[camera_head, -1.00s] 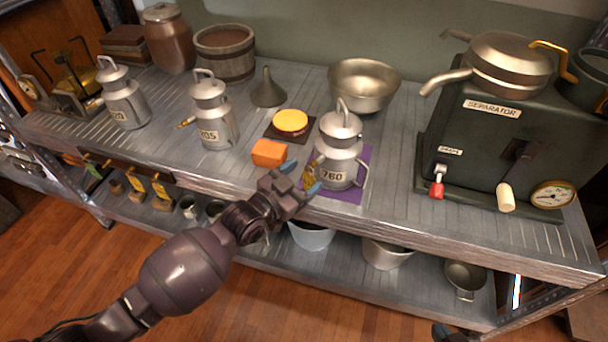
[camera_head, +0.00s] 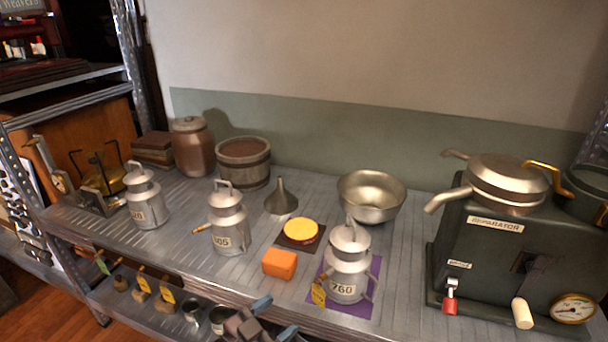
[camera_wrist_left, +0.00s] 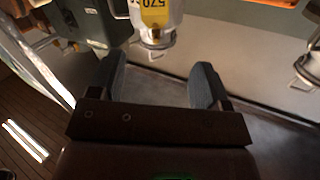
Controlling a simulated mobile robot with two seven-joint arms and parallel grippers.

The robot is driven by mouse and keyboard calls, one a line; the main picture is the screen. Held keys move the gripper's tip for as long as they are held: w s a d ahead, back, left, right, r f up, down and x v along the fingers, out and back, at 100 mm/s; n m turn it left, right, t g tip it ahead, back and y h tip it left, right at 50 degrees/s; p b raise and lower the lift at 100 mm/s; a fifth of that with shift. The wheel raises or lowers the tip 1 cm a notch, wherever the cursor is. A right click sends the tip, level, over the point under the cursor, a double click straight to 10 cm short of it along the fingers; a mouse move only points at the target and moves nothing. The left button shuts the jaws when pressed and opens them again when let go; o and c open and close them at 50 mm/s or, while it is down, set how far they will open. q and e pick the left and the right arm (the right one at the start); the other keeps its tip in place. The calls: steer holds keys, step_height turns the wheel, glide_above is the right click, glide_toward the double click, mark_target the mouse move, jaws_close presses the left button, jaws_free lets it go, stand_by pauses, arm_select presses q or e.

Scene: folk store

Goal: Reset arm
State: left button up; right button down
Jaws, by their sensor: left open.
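My left gripper (camera_head: 275,318) is at the bottom edge of the head view, in front of the shelf's front edge. Its two blue-tipped fingers are apart with nothing between them. In the left wrist view the open fingers (camera_wrist_left: 160,72) also show empty. A metal vessel with a yellow tag (camera_wrist_left: 155,12) is beyond the fingertips there. The milk can marked 760 (camera_head: 348,265) stands upright on a purple mat (camera_head: 330,303), to the right of and beyond the gripper. My right gripper is not in view.
On the metal shelf stand an orange block (camera_head: 280,263), a yellow disc (camera_head: 300,230), a funnel (camera_head: 281,197), a bowl (camera_head: 371,196), another milk can (camera_head: 229,222) and a dark green separator (camera_head: 490,260). Tagged tools (camera_head: 154,290) are on the lower shelf at the left.

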arm_select(q)
steer(key=s+a+f+n+t+y+p, duration=0.1)
steer(key=s+a+n+y, duration=0.25)
steer(key=a, duration=0.25)
steer(key=s+a+f+n+y+p, duration=0.1)
steer(key=s+a+n+y, duration=0.2)
steer(key=s+a+y, duration=0.3)
steer(key=s+a+f+n+g+y+p, duration=0.1)
steer(key=s+a+f, duration=0.1)
steer(key=s+a, duration=0.2)
steer(key=s+a+f+n+g+y+p, duration=0.1)
steer(key=s+a+f+n, duration=0.1)
steer(key=s, duration=0.7)
steer(key=shift+s+a+f+g, duration=0.35)
steer(key=shift+a+f, duration=0.5)
steer(key=shift+a, duration=0.4)
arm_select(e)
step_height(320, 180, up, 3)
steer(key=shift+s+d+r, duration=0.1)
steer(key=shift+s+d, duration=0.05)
arm_select(q)
steer(key=shift+n+y, duration=0.25)
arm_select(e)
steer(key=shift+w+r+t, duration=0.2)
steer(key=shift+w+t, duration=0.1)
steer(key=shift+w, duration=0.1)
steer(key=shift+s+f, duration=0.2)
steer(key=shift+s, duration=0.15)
